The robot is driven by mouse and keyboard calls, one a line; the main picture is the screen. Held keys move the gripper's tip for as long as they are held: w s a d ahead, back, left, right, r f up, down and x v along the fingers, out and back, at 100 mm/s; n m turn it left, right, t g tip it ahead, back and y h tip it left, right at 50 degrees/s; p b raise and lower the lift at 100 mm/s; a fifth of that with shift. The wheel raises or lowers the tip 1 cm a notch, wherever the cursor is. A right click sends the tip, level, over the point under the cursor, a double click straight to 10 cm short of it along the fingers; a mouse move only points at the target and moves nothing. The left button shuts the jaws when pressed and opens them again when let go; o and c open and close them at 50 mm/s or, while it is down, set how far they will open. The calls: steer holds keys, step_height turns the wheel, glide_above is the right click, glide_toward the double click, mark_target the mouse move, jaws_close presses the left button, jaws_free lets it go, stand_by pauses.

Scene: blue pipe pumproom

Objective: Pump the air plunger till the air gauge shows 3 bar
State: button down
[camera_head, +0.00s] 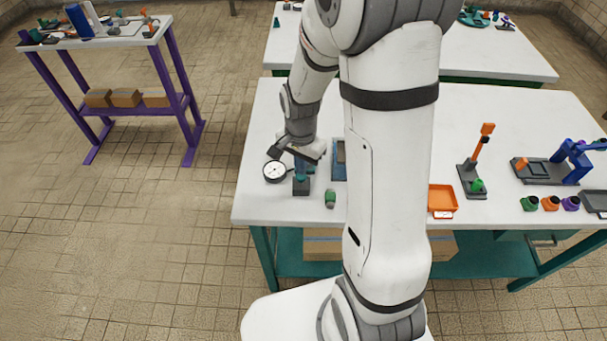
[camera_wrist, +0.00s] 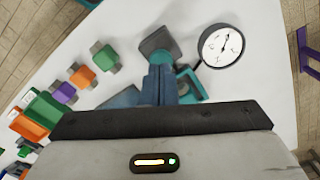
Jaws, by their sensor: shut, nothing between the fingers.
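The round white air gauge (camera_head: 274,171) with a black rim stands at the left of the worktable. In the wrist view the gauge dial (camera_wrist: 221,45) shows a dark needle, but the pressure figure is too small to read. Beside it is the air pump, with a dark grey base (camera_head: 301,188) and teal parts. In the wrist view the pump shows its grey block (camera_wrist: 158,40) and a teal part (camera_wrist: 188,84). My gripper (camera_head: 301,160) is over the pump, pointing down, its fingers (camera_wrist: 159,72) shut and empty.
A green-capped piece (camera_head: 330,198) stands right of the pump. A blue tray (camera_head: 339,160) lies behind it, partly hidden by my arm. An orange tray (camera_head: 442,198) and an orange-levered device (camera_head: 473,172) are farther right. Orange (camera_wrist: 82,76) and purple (camera_wrist: 64,92) pieces show in the wrist view.

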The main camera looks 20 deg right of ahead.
mark_target(301, 177)
steer(key=shift+f, duration=0.25)
steer(key=shift+f+b, duration=1.45)
steer(key=shift+f, duration=0.15)
steer(key=shift+s, duration=0.1)
step_height(301, 177, up, 8)
steer(key=p, duration=0.5)
steer(key=shift+p, duration=0.35)
